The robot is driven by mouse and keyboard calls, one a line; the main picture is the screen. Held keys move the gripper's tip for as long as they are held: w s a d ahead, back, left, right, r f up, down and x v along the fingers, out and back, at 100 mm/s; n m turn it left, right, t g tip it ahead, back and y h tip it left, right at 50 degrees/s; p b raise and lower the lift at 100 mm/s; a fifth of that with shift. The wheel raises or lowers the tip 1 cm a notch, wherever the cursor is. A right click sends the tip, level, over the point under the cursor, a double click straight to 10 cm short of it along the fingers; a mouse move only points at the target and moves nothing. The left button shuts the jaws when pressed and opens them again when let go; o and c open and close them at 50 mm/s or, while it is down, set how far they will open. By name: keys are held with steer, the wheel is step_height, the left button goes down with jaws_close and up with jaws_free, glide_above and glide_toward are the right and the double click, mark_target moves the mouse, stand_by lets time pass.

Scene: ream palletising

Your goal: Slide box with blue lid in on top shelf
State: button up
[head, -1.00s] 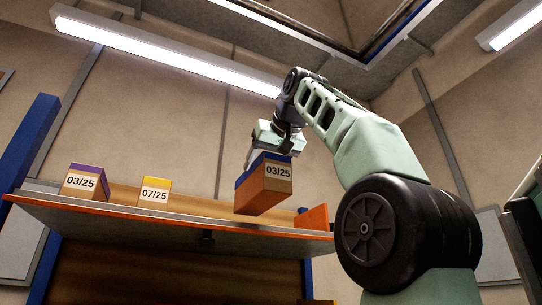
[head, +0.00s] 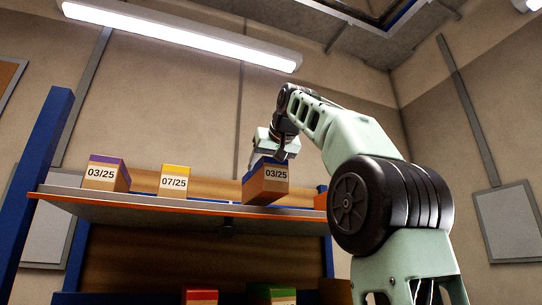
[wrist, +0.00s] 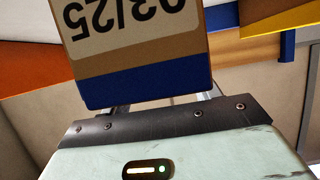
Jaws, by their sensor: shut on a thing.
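The box with the blue lid (head: 265,182) is brown with a white 03/25 label. My gripper (head: 272,153) is shut on it from above, at its lid. In the head view the box is at the right part of the top shelf (head: 150,206), its lower edge overlapping the shelf's front edge. I cannot tell whether it touches the shelf. In the wrist view the box (wrist: 140,65) fills the upper middle, label upside down, blue lid nearest the gripper. The fingertips are mostly hidden there.
On the top shelf stand a purple-lidded box (head: 107,174) and a yellow-lidded box (head: 174,181), left of the held box. An orange block (head: 320,201) is at the shelf's right end. Red-lidded (head: 200,296) and green-lidded (head: 273,293) boxes show below. Free shelf room lies right of the yellow-lidded box.

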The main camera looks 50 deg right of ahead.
mark_target(260, 203)
steer(key=w, duration=0.1)
steer(key=w+d+p, duration=0.2)
steer(key=w, duration=0.1)
steer(key=shift+d+r, duration=0.15)
steer(key=shift+d, duration=0.1)
step_height(260, 203, down, 2)
steer(key=shift+f+b, duration=0.1)
steer(key=shift+b, duration=0.8)
steer(key=o, duration=1.6)
steer(key=shift+c, duration=0.2)
steer(key=v, duration=1.7)
steer(key=shift+s+a, duration=0.15)
steer(key=shift+s, duration=0.1)
